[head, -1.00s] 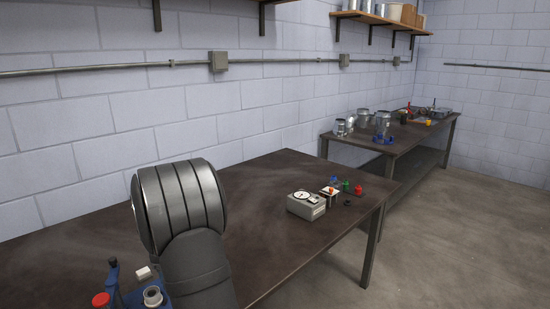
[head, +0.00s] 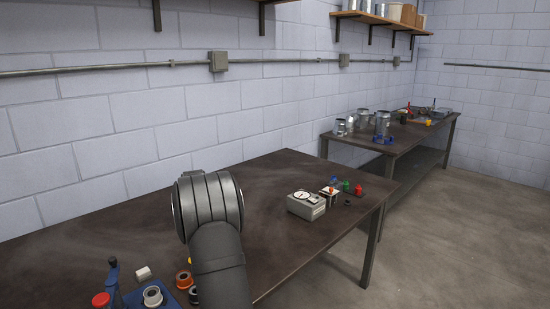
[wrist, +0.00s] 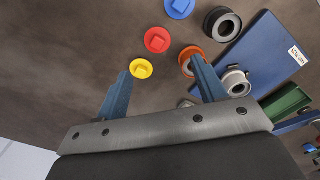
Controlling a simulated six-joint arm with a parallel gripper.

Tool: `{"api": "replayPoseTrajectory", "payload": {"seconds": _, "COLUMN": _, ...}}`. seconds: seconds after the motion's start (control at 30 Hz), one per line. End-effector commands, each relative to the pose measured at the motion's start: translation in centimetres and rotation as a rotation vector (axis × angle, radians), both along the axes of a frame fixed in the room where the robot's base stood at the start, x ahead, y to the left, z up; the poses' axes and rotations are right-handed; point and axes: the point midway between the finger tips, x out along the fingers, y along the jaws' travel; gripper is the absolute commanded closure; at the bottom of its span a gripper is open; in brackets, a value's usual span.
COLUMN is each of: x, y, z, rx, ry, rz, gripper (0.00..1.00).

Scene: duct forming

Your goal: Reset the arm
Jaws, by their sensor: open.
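My gripper (wrist: 161,68) is open and empty in the wrist view, its two blue fingers spread above the dark table (wrist: 60,75). A yellow disc-shaped piece (wrist: 141,69) appears between the fingertips, beside the left one. An orange ring (wrist: 188,60) shows partly behind the right finger. In the head view my arm bends over the near bench (head: 270,190), and the gripper itself is hidden or out of frame there.
A red piece (wrist: 158,40), a blue piece (wrist: 180,8) and a black ring (wrist: 222,24) lie near the fingers. A blue board (wrist: 268,55), a grey ring (wrist: 236,82) and a green bin (wrist: 287,103) are at right. A dial device (head: 306,204) stands on the bench.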

Motion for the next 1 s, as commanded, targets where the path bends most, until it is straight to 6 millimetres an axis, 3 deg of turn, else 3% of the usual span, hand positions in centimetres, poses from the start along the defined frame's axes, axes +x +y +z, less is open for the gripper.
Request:
{"api": "replayPoseTrajectory", "payload": {"seconds": 0.4, "x": 0.3, "y": 7.4, "z": -4.5, "rx": -0.001, "ry": 0.002, "rz": 0.003, "gripper": 0.36}}
{"api": "replayPoseTrajectory", "payload": {"seconds": 0.7, "x": 0.5, "y": 11.7, "z": -7.1, "rx": 0.000, "ry": 0.001, "rz": 0.001, "gripper": 0.36}}
{"api": "replayPoseTrajectory", "payload": {"seconds": 1.0, "x": 0.5, "y": 11.7, "z": -8.7, "rx": 0.000, "ry": 0.000, "rz": 0.000, "gripper": 0.36}}
